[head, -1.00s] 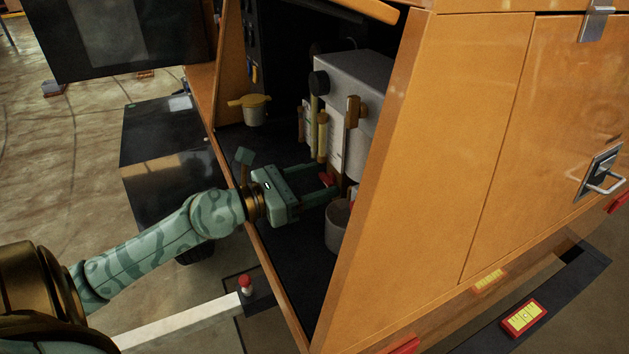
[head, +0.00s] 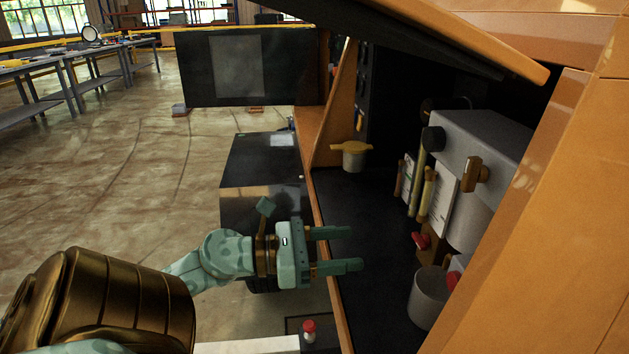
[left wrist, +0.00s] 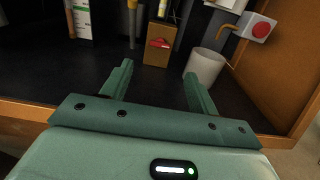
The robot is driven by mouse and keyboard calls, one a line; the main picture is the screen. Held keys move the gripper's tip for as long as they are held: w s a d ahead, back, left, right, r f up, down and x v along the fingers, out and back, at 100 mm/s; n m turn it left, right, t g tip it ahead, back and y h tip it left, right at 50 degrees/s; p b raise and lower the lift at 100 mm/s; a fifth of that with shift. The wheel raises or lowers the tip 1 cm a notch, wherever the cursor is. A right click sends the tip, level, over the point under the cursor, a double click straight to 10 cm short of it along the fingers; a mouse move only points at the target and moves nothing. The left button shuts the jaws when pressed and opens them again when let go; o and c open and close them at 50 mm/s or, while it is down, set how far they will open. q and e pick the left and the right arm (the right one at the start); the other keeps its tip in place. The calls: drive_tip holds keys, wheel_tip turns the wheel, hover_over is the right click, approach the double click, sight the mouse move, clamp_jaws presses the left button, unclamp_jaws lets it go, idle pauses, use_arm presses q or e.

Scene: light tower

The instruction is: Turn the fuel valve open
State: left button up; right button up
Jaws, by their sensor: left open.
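The red valve handle (head: 420,240) sits on a small brown block (head: 430,254) inside the orange cabinet. In the left wrist view the red handle (left wrist: 158,43) lies roughly crosswise on the front of its block (left wrist: 158,58). My left gripper (head: 352,249) is open and empty over the cabinet's dark floor, left of the valve and apart from it. In the left wrist view the open fingers (left wrist: 158,72) point toward the block, with the handle beyond and between their tips. My right gripper is not in view.
A grey cup (head: 428,298) stands just right of the valve block, below a box with a red button (left wrist: 262,30). Yellow rods (head: 427,192) and a grey tank (head: 480,150) are behind. A yellow-topped pot (head: 354,156) is further back. The dark floor (head: 365,215) between is clear.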

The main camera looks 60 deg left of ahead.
use_arm(q)
drive_tip(key=shift+p+v, duration=0.4)
drive_tip(key=shift+v, duration=2)
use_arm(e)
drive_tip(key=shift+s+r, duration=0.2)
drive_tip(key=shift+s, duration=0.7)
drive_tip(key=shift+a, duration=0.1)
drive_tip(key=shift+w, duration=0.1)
